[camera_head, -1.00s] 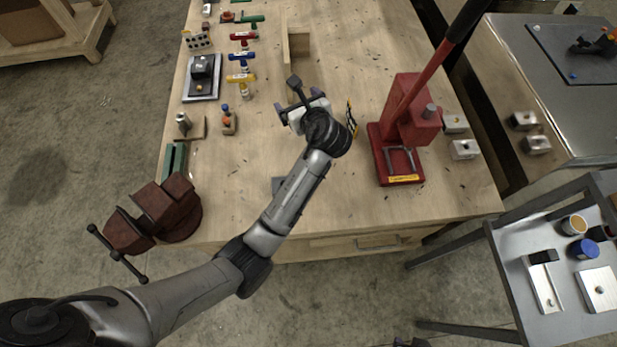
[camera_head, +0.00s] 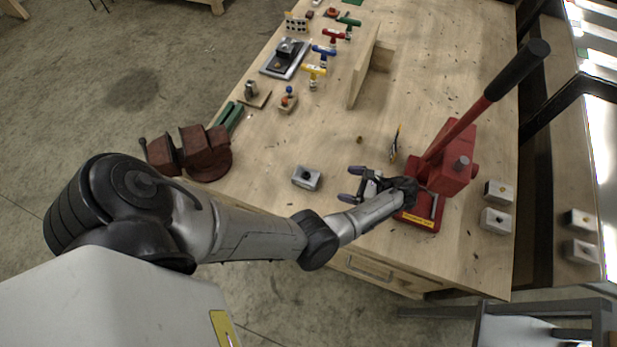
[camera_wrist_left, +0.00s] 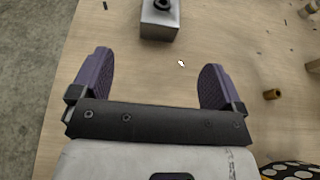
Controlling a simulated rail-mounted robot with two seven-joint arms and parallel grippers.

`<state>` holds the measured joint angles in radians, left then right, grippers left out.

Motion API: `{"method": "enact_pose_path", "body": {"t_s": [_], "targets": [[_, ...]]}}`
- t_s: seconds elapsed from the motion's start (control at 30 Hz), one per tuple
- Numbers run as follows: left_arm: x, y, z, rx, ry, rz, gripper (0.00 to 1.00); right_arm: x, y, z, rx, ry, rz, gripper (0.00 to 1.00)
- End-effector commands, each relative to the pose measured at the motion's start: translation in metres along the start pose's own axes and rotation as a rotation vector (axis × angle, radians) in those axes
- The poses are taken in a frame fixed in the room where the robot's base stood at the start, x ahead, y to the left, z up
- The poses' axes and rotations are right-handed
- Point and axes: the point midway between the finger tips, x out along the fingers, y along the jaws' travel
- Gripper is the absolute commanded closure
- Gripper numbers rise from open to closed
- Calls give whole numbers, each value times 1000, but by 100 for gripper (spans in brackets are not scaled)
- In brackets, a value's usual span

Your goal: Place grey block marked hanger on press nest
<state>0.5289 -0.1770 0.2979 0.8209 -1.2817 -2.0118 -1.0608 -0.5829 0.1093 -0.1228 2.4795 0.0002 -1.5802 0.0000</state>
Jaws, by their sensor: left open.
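A grey block (camera_head: 307,178) with a dark round feature on top sits on the bench left of the press; its marking is too small to read. It also shows at the top of the left wrist view (camera_wrist_left: 160,20). My left gripper (camera_head: 351,184) is open and empty, its two purple-padded fingers (camera_wrist_left: 157,72) pointing towards the block with a gap between. The red arbor press (camera_head: 455,155) stands right of the gripper. Its base (camera_head: 420,221) carries a grey U-shaped frame, apparently the nest, partly hidden by my left wrist. My right gripper is out of view.
Two similar grey blocks (camera_head: 496,220) sit right of the press. A yellow-and-black marked piece (camera_head: 394,143) and a small brass piece (camera_head: 359,139) lie behind the gripper. A wooden bracket (camera_head: 365,65) stands further back. A dark red vise (camera_head: 200,153) is at left.

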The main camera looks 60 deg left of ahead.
Motion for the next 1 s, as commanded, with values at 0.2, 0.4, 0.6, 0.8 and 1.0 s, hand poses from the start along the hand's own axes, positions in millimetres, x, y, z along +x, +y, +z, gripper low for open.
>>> {"method": "enact_pose_path", "body": {"t_s": [0.2, 0.4, 0.6, 0.8, 1.0], "targets": [[32, 0, 2, -22, -3, 0, 6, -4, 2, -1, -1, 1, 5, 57], [64, 0, 2, -19, 0, 0, 6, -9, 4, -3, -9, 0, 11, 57], [82, -1, 1, -18, 1, -2, 6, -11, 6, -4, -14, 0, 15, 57], [87, -1, 1, -18, 2, -2, 6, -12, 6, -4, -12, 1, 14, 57], [103, 0, 6, -17, 0, -1, 6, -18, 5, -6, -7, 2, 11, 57]]}}
